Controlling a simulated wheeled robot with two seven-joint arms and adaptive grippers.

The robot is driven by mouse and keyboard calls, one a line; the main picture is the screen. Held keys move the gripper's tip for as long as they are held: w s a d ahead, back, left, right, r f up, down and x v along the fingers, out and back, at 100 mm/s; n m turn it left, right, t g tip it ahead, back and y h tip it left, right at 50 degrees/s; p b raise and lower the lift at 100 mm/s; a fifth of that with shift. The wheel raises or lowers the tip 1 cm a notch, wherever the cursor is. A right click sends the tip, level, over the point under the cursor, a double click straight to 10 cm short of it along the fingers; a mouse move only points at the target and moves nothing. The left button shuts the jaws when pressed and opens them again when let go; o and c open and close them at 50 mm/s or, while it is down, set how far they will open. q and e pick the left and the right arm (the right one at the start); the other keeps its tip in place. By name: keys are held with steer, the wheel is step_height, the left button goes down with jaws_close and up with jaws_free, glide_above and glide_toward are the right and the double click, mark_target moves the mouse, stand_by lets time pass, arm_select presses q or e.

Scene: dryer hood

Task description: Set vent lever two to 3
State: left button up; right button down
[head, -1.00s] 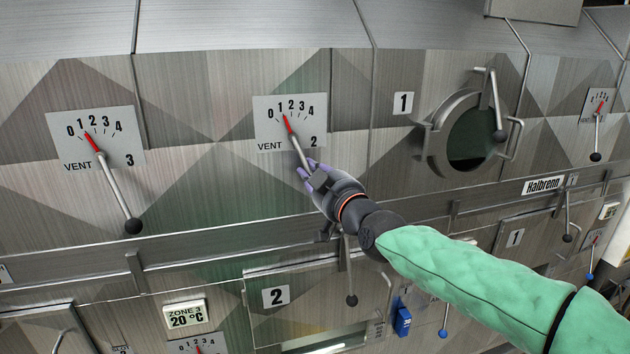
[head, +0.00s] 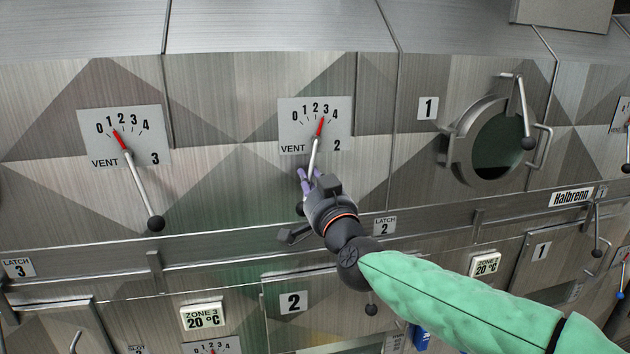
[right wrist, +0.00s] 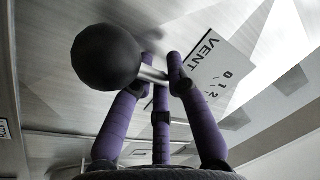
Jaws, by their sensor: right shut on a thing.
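The vent 2 plate (head: 316,126) is on the sloped metal hood, with a scale from 0 to 4. The vent two lever (head: 313,155) has a red pointer leaning slightly right, at or close to 3. Its shaft hangs down and slightly left to a black ball knob (head: 300,209). My right gripper (head: 308,182) has its purple fingers shut on the shaft just above the knob. In the right wrist view the knob (right wrist: 105,55) sticks out left of the fingers (right wrist: 160,85), and the shaft passes between them. My left gripper is not in view.
A round porthole (head: 496,142) with handles is on the right. A rail (head: 215,250) runs below the levers, above doors and a Zone 3 display (head: 203,317).

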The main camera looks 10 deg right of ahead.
steer(key=shift+r, duration=0.15)
stand_by(0.3)
steer(key=c, duration=1.2)
jaws_free()
steer(key=shift+a, duration=0.1)
steer(key=shift+s, duration=0.1)
steer(key=v, duration=1.1)
steer(key=shift+s, duration=0.4)
